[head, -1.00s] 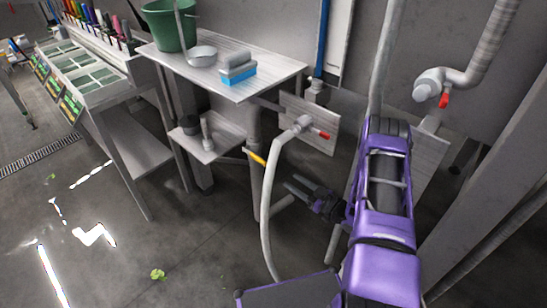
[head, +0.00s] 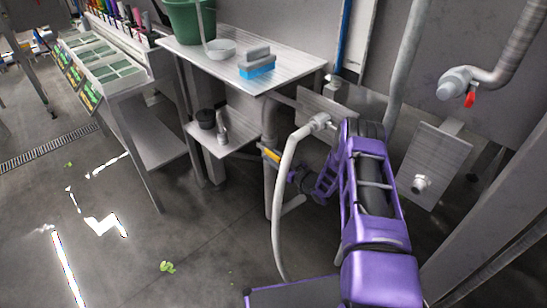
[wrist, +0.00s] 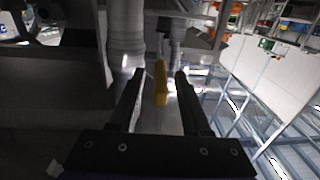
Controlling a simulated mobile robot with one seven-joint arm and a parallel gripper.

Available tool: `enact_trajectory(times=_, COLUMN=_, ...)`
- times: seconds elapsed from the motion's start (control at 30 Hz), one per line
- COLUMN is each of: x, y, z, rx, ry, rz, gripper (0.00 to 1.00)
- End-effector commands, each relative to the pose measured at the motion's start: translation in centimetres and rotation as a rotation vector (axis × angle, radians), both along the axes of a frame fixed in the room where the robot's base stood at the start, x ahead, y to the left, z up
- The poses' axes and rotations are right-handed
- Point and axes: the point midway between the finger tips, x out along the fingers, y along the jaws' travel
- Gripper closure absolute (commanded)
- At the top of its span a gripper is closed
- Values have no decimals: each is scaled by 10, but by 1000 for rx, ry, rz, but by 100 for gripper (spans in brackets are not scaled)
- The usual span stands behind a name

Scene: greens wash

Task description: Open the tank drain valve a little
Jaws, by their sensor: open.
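The drain valve's yellow lever (head: 270,155) sticks out at the standpipe, below the steel table. In the wrist view the yellow lever (wrist: 160,88) runs lengthwise between my two fingers, with a gap visible on each side. My gripper (head: 284,174) is open and close to the lever, partly hidden behind the pale hose in the head view. Its dark fingers also show in the wrist view (wrist: 160,74). The valve body is hard to make out, and I cannot tell whether the fingers touch the lever.
A pale hose (head: 281,205) hangs in front of my gripper. The steel table (head: 215,68) holds a green bucket (head: 190,20) and a blue brush (head: 257,66). A low shelf (head: 232,143) stands to the left. A red-handled tap (head: 470,100) is at right.

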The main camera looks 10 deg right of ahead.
Motion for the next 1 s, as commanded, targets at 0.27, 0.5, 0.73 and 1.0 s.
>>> enact_trajectory(times=0.27, x=6, y=4, z=0, rx=1, ry=1, rz=0, gripper=52)
enact_trajectory(times=0.5, x=6, y=4, z=0, rx=0, ry=0, rz=0, gripper=76)
enact_trajectory(times=0.73, x=5, y=4, z=0, rx=0, ry=0, rz=0, gripper=100)
enact_trajectory(times=1.0, x=5, y=4, z=0, rx=0, ry=0, rz=0, gripper=100)
